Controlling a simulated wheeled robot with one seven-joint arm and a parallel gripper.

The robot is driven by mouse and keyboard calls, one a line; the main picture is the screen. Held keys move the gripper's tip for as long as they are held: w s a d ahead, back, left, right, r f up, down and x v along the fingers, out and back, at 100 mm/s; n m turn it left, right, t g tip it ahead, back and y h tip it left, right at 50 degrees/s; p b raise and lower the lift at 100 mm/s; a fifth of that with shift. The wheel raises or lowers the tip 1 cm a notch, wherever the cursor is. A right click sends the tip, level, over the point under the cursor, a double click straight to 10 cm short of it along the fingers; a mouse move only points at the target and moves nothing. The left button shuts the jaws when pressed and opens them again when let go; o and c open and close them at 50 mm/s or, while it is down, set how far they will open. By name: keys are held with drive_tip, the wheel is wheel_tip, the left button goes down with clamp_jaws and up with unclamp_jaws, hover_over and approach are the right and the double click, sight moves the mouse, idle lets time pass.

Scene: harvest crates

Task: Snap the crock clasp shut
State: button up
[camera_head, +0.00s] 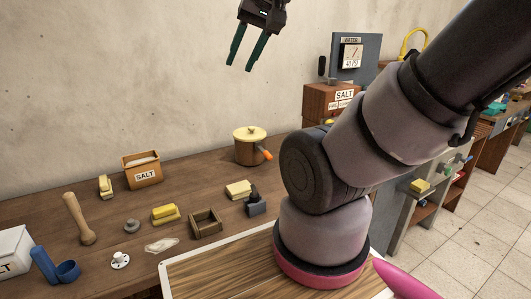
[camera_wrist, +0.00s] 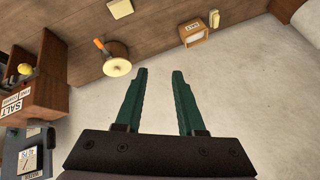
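The crock (camera_head: 249,148) is a brown round pot with a pale yellow lid. It stands on the wooden table near the wall, right of the salt box. An orange-tipped clasp (camera_head: 264,154) sticks out at its right side. The crock also shows in the wrist view (camera_wrist: 117,67), seen from above at an angle, with the orange clasp tip (camera_wrist: 98,44) beside it. Whether the clasp is latched cannot be told. My gripper (camera_head: 241,58) hangs high in front of the wall, above the crock and apart from it. Its two green fingers are spread and empty, as the wrist view (camera_wrist: 160,72) also shows.
An open box marked SALT (camera_head: 143,171), a pestle (camera_head: 79,219), butter blocks (camera_head: 165,213), a small wooden tray (camera_head: 206,222) and a dark tool (camera_head: 256,203) lie on the table (camera_head: 115,221). A brown SALT cabinet (camera_head: 321,99) stands right of the crock. Air around the gripper is clear.

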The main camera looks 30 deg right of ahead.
drive_tip(key=shift+w+d+f, duration=0.15)
drive_tip(key=shift+w+d, duration=0.1)
drive_tip(key=shift+w, duration=0.25)
clamp_jaws()
drive_tip(key=n+g+h, duration=0.2)
drive_tip(key=n+g, duration=0.3)
hover_over(268, 153)
drive_tip(key=s, duration=0.3)
wheel_tip(268, 153, down, 21)
drive_tip(key=w+f, duration=0.1)
drive_tip(key=f, duration=0.7)
drive_tip(key=w+f, duration=0.1)
drive_tip(key=f, duration=0.4)
drive_tip(key=shift+w, duration=0.3)
